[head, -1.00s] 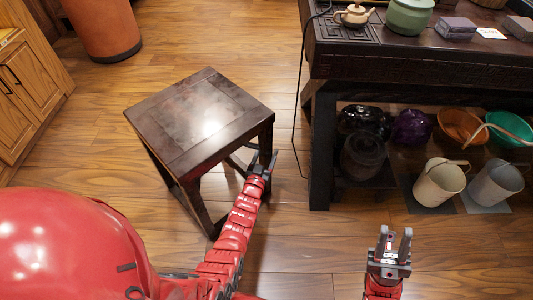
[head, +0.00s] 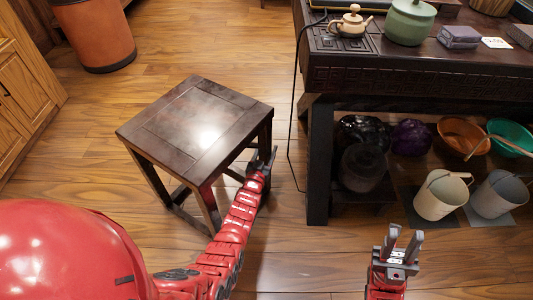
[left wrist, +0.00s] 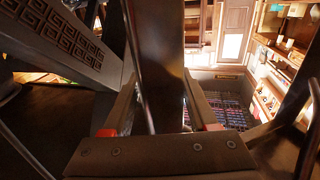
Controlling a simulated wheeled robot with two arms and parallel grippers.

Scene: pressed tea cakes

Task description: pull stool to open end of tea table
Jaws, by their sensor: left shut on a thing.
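The dark wooden square stool (head: 195,120) stands upright on the floor in the head view, left of the dark tea table (head: 400,75), with a floor gap between them. My left gripper (head: 262,165) is at the stool's near right leg, below the seat. In the left wrist view, its fingers (left wrist: 158,108) are on both sides of a dark upright leg (left wrist: 155,60), shut on it. My right gripper (head: 403,243) is open and empty, in front of the table's lower shelf. The leg's contact with the floor is partly hidden by my left arm.
A thin black cable (head: 294,120) hangs from the table into the gap. White buckets (head: 441,197), bowls and dark jars sit under the table. A teapot (head: 350,24) and green jar (head: 408,22) stand on top. An orange bin (head: 97,38) and wooden cabinet (head: 30,95) are at left.

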